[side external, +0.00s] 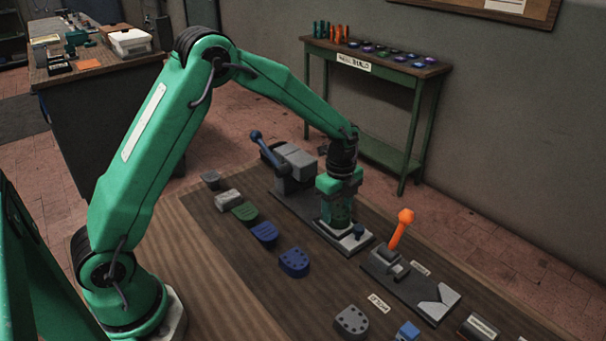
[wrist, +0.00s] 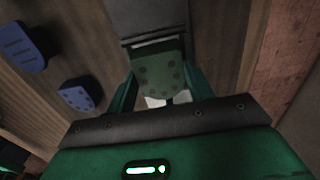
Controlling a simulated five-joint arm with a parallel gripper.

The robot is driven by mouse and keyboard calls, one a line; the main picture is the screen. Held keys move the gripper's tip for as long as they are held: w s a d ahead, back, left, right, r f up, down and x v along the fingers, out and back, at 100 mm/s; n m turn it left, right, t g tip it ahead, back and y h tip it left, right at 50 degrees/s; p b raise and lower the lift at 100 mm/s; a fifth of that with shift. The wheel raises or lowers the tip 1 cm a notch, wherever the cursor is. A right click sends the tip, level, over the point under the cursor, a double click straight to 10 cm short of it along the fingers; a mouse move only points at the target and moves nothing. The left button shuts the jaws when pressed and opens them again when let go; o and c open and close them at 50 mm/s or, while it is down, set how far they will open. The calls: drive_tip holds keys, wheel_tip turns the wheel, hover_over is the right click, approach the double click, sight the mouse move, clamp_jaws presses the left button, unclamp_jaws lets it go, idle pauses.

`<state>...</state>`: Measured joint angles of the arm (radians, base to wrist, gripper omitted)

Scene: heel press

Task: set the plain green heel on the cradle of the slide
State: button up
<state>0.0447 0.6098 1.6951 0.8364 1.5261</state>
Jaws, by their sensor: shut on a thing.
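My gripper (side external: 338,213) is low over the pale slide (side external: 357,243) in front of the grey press. It is shut on a green heel (wrist: 158,72), which the wrist view shows between the two green fingers (wrist: 160,88). Dark round dots show on the top of this heel, so it does not look plain. In the side view my fingers mostly hide the heel. The cradle is hidden under the gripper and heel, and I cannot tell whether the heel touches it. Another green heel (side external: 245,212) lies in the row on the table.
The grey press (side external: 294,166) with a blue lever stands behind my gripper. A fixture with an orange lever (side external: 402,228) stands to the right. Blue heels (side external: 264,234) (side external: 294,262) and grey heels (side external: 228,198) (side external: 351,321) lie on the wooden table. Bare wood shows at the front left.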

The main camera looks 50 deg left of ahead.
drive_tip(key=shift+f, duration=0.5)
idle(0.4)
drive_tip(key=o, duration=1.3)
drive_tip(key=shift+r, duration=3.9)
drive_tip(key=shift+r, duration=0.1)
